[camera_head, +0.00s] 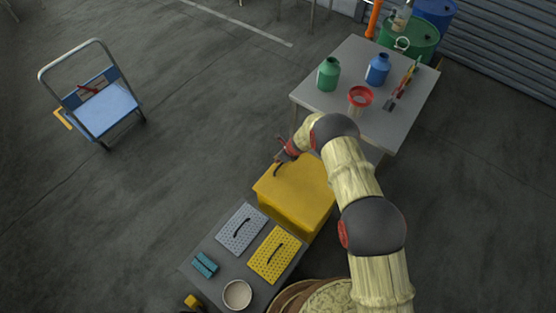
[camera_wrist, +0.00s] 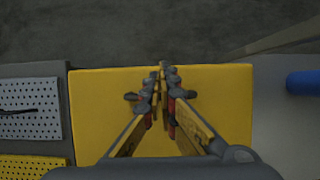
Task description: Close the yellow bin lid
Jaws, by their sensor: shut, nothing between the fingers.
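The yellow bin (camera_head: 298,213) stands between the two grey tables. Its yellow lid (camera_head: 305,190) shows as a flat, level surface across the top, with no gap that I can make out. In the wrist view the lid (camera_wrist: 100,105) fills the middle of the picture. My gripper (camera_head: 277,170) is over the far left part of the lid in the head view. Its fingers (camera_wrist: 162,78) are together and empty; I cannot tell whether they touch the lid. My arm hides part of the bin's right side.
The near table (camera_head: 208,252) holds a grey perforated plate (camera_head: 241,232), a yellow one (camera_head: 275,262), a teal block (camera_head: 205,264) and a bowl (camera_head: 237,294). The far table (camera_head: 343,62) holds a green bottle (camera_head: 328,74), a blue bottle (camera_head: 377,70) and a red funnel (camera_head: 360,97). A blue cart (camera_head: 103,107) stands left; floor between is clear.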

